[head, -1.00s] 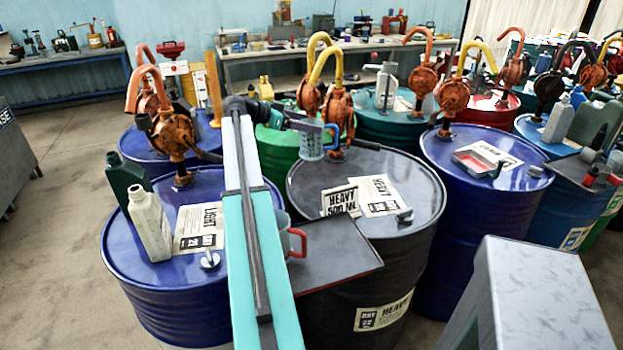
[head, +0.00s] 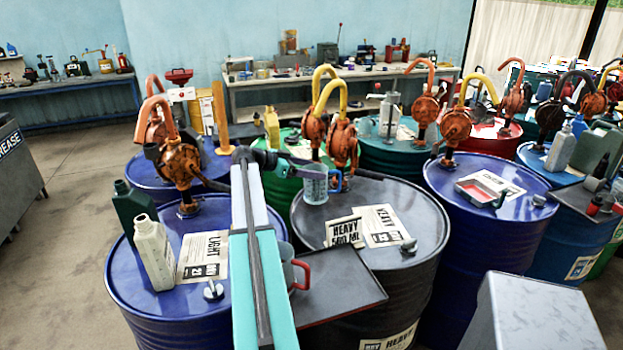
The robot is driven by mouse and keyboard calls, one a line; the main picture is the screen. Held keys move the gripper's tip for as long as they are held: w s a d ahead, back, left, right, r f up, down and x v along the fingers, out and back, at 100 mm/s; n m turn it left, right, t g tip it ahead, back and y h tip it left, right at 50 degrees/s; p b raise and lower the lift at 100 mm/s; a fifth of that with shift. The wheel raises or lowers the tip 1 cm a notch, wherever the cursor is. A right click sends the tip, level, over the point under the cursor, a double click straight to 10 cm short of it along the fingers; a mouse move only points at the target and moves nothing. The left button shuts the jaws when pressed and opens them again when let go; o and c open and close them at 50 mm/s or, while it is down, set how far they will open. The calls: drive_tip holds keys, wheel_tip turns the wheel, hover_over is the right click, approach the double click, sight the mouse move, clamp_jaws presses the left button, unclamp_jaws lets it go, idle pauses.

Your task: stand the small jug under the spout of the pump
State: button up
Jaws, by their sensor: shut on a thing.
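A small clear jug (head: 314,188) with a blue handle hangs upright at the end of my arm in the head view. My gripper (head: 294,165) is shut on it, though its fingertips are small and partly hidden. The rusty pump (head: 343,142) with a yellow spout (head: 334,84) stands on the black HEAVY drum (head: 310,215), just behind the jug. In the picture the jug is below the spout's open end. I cannot tell whether it is exactly under it or whether its base touches the drum top.
A HEAVY 500 ML card (head: 345,231) and a label sheet lie on the black drum. A red-handled jug (head: 299,274), partly hidden by my arm, stands on a dark side shelf (head: 345,285). A blue drum (head: 130,275) at left carries two bottles and an orange pump (head: 180,165).

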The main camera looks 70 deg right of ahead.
drive_tip(key=shift+f, duration=0.15)
drive_tip(key=shift+f+p, duration=0.55)
drive_tip(key=shift+f, duration=1.4)
drive_tip(key=o, duration=1.6)
drive_tip(key=shift+w+a, duration=0.2)
drive_tip(key=b+v, duration=0.1)
drive_tip(key=v, duration=0.4)
drive_tip(key=b+v, duration=0.2)
drive_tip(key=v, duration=0.4)
drive_tip(key=shift+w+a+r, duration=0.1)
drive_tip(key=shift+a+r, duration=0.05)
drive_tip(key=shift+r, duration=0.2)
